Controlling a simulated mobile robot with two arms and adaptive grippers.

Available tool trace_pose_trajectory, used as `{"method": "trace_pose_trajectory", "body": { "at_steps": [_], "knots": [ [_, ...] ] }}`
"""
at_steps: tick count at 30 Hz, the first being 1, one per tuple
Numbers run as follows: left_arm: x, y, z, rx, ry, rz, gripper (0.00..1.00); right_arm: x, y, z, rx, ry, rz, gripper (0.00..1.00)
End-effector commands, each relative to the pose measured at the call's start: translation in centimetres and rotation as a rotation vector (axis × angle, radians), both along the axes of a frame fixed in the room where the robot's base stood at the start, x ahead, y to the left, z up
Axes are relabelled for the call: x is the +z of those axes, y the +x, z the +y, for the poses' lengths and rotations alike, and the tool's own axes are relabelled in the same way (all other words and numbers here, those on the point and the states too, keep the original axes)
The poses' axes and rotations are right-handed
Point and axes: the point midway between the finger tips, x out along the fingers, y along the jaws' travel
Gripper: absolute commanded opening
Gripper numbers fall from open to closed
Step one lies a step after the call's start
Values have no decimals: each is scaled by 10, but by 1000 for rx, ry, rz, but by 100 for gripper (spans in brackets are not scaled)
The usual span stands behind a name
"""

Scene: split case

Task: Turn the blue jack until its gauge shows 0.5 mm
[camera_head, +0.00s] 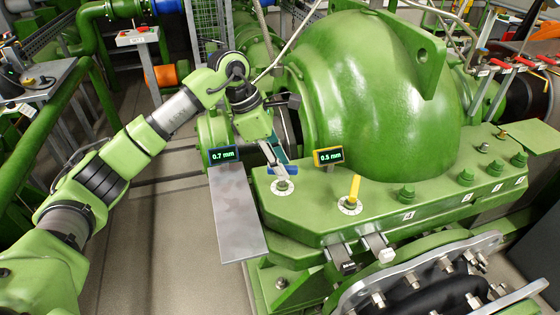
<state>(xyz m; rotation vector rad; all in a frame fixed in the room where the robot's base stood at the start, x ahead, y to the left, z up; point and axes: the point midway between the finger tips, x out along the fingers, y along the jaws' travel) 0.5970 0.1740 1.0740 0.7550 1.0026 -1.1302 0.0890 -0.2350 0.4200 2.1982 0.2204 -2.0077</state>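The blue jack (289,169) sits on the near left corner of the green case flange, with a pale round dial (283,186) at its base. Its blue-framed gauge (224,154) reads 0.7 mm. My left gripper (276,161) points down at the blue jack from above, its fingertips at the blue handle and partly covering it. I cannot tell whether the fingers are closed on the handle. A yellow jack (354,188) stands to the right on its own dial, and its yellow-framed gauge (328,157) reads 0.5 mm. My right gripper is not in view.
The large green domed case (385,75) rises just behind the jacks. Bolts (407,193) line the flange to the right. A bare grey metal plate (238,212) lies left of the blue jack. Red-handled valves (500,64) stand at the far right.

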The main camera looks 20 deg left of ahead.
Motion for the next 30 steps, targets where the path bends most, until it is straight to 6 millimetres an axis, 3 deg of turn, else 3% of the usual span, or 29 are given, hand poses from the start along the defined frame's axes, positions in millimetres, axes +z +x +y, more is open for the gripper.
{"method": "trace_pose_trajectory", "body": {
  "at_steps": [1,4,17,30],
  "knots": [
    [0,0,0,0,0,0,27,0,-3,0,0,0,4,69],
    [0,0,0,0,0,0,1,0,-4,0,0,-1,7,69],
    [-1,0,1,40,1,1,0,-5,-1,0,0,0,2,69],
    [-3,-2,-1,353,2,-5,0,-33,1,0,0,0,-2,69]
  ]
}}
